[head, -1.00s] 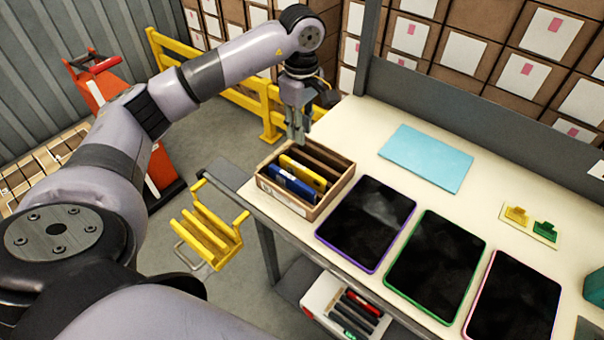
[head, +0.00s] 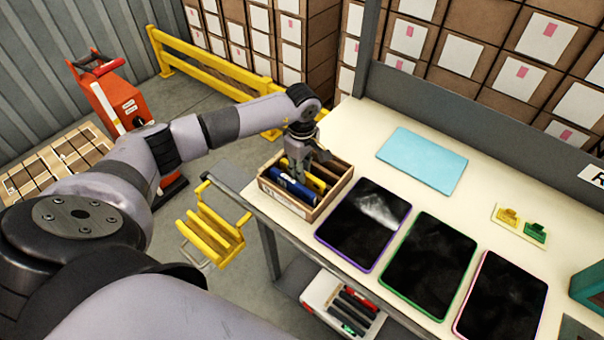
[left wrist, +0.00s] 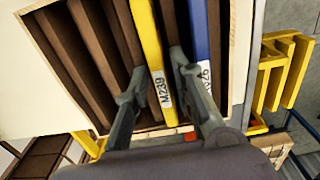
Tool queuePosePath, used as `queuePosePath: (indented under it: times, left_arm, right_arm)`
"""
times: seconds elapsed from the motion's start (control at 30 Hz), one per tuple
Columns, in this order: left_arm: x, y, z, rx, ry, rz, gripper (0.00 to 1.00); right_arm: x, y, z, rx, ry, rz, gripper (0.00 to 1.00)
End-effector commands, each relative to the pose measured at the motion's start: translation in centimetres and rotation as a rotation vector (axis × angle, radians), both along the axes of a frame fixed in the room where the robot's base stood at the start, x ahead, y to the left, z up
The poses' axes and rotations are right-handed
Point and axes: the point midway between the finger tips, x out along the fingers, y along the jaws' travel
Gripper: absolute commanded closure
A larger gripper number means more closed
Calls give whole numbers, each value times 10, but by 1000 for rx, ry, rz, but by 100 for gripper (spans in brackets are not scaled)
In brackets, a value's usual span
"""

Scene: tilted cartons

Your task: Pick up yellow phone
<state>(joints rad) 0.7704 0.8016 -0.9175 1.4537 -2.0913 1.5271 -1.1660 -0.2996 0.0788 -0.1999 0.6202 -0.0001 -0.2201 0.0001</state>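The yellow phone (head: 317,184) stands on edge in a slotted wooden box (head: 291,205) on the table. In the left wrist view the yellow phone (left wrist: 150,50) bears a white label, "M239". A blue phone (head: 293,191) stands in the box beside it; it also shows in the left wrist view (left wrist: 201,40). My left gripper (head: 302,172) is down at the box. In the left wrist view its open fingers (left wrist: 158,68) lie on either side of the yellow phone, the right finger between yellow and blue. Whether they touch it is unclear. My right gripper is out of view.
Three dark tablets with purple (head: 363,225), green (head: 433,262) and pink (head: 502,300) edges lie right of the box. A light blue sheet (head: 422,160) lies behind them.

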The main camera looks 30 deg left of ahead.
Motion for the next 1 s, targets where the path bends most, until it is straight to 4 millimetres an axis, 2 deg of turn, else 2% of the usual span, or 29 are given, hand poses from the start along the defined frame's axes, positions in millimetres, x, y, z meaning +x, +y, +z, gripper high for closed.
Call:
queuePosePath:
  times: [0.2, 0.53, 1.0]
  left_arm:
    - [0, 0, -1, 0, -1, 0, 78]
    - [0, 0, 0, 0, -1, 1, 100]
    - [1, 0, 2, 0, -3, 1, 100]
  right_arm:
    - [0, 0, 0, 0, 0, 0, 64]
    - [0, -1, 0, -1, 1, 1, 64]
    - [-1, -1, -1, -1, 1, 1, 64]
